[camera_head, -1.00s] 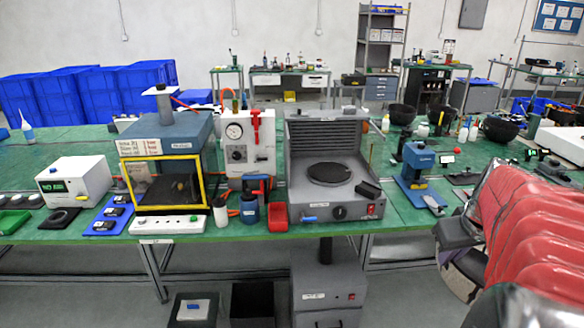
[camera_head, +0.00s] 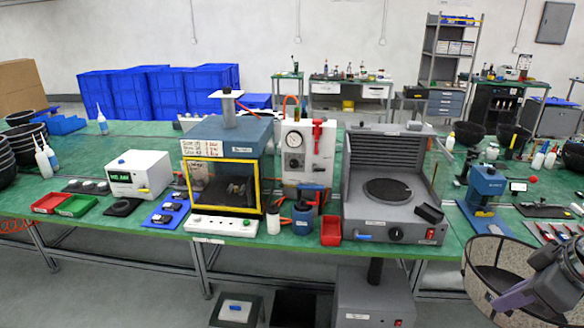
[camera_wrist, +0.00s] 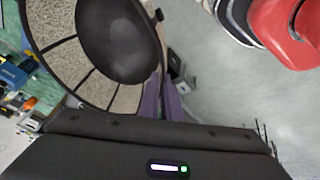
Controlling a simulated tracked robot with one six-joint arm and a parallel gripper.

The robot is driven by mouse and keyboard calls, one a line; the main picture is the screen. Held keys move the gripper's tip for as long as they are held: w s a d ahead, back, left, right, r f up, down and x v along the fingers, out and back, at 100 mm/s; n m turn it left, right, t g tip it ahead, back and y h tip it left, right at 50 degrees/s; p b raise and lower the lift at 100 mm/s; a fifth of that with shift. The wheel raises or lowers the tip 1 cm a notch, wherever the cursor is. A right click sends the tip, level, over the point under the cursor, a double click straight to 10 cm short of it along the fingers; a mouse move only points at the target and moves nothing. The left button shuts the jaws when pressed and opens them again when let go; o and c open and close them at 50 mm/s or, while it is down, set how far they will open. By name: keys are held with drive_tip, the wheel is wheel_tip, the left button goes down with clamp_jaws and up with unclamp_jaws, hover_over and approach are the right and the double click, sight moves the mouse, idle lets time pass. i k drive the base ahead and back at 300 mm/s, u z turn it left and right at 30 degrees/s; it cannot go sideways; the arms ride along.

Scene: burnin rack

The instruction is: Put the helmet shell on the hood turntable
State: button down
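The helmet shell (camera_head: 490,262) is a round bowl with a dark rim and a speckled inside crossed by dark lines. It is in the lower right of the head view, in front of the bench, tilted with its open side showing. In the wrist view the shell (camera_wrist: 58,62) fills the upper left, with a dark round patch in it. My gripper (camera_head: 512,296) has its purple fingers closed at the shell's rim; they also show in the wrist view (camera_wrist: 163,98). The hood turntable (camera_head: 387,191) is a black disc inside the grey hood (camera_head: 372,226), and it is empty.
The hood has side walls and a slatted back. A small dark block (camera_head: 429,213) sits at its front right. A blue press (camera_head: 487,190) stands right of it, and a red bin (camera_head: 331,231) left. More black bowls (camera_head: 467,134) stand farther back.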

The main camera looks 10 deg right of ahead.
sight(388, 189)
drive_tip(key=i, duration=1.4)
drive_tip(key=u, duration=0.05)
